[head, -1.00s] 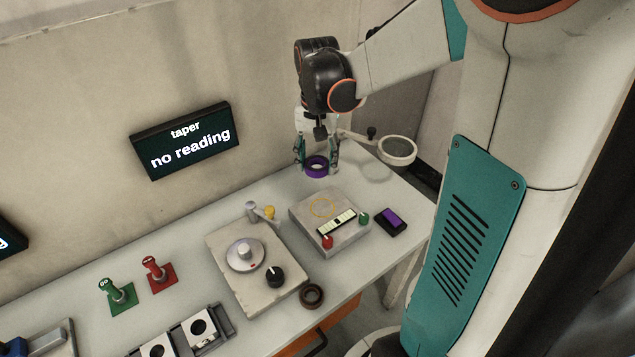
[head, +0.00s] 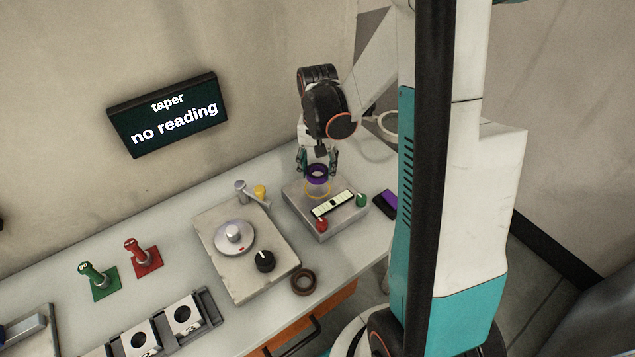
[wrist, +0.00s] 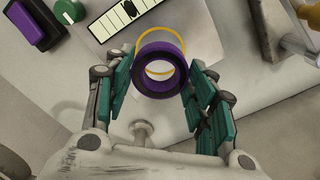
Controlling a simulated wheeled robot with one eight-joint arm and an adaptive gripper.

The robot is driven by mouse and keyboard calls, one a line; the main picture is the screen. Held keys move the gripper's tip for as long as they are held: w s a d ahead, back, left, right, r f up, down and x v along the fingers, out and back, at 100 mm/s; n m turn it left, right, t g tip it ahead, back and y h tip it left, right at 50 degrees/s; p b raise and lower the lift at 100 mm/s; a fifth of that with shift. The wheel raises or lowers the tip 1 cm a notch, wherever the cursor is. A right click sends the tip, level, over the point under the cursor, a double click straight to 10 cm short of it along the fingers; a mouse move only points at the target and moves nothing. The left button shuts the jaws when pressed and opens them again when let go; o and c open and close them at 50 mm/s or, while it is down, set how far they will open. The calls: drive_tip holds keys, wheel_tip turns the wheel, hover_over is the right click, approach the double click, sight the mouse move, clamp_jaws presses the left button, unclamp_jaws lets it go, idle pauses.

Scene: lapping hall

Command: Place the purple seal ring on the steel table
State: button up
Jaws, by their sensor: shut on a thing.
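The purple seal ring (head: 318,175) is held between the fingertips of my gripper (head: 317,163), which is shut on it. The ring also shows in the wrist view (wrist: 161,71), with its hole facing the camera. It is over the grey steel table (head: 298,204), a square block with a yellow circle marked on it. I cannot tell the exact height of the ring above the steel table.
On the steel table are a level strip (head: 333,204), a red knob (head: 321,225) and a green knob (head: 361,200). Left of it is a plate with a round dial (head: 234,237). A brown ring (head: 303,282) lies in front. A purple-topped block (head: 387,203) is on the right.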

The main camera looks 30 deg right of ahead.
sight(317, 188)
drive_tip(key=shift+f+b, duration=0.75)
drive_tip(key=shift+f, duration=1.6)
drive_tip(key=shift+f, duration=0.2)
drive_tip(key=o, duration=1.1)
drive_tip(key=shift+r, duration=0.15)
wheel_tip(317, 188, up, 12)
drive_tip(key=p, duration=0.4)
